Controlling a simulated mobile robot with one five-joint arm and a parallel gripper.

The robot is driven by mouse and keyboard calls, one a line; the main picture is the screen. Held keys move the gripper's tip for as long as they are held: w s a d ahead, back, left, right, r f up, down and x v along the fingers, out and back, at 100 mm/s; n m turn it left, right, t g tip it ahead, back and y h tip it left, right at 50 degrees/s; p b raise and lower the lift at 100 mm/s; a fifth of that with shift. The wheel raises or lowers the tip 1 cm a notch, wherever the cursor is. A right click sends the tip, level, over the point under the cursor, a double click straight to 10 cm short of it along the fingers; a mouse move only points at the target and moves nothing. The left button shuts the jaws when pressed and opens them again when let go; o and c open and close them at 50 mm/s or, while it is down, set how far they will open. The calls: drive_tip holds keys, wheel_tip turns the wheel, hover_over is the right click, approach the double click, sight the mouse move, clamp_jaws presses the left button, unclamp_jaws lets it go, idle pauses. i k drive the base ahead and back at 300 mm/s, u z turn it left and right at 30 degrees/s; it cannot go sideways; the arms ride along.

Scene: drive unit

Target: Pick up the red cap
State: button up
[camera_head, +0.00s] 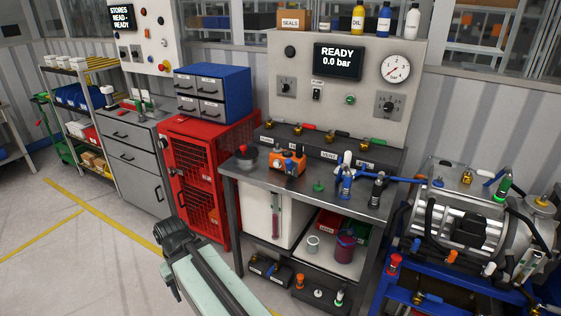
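A small red cap-like piece (394,262) stands upright on the blue frame of the drive unit (418,243), at the lower right. Its details are too small to make out. The dark end of my arm (176,238) is at the lower centre left, in front of the red mesh cabinet and well left of the red piece. I cannot make out fingertips or whether anything is held there.
A grey workbench (240,172) with fittings and tools stands between my arm and the drive unit. Its lower shelf holds a cup (313,244) and bins. Hoses and a motor crowd the drive unit. The floor at the left (80,255) is clear.

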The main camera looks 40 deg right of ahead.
sight(396, 258)
drive_tip(key=z, duration=1.2)
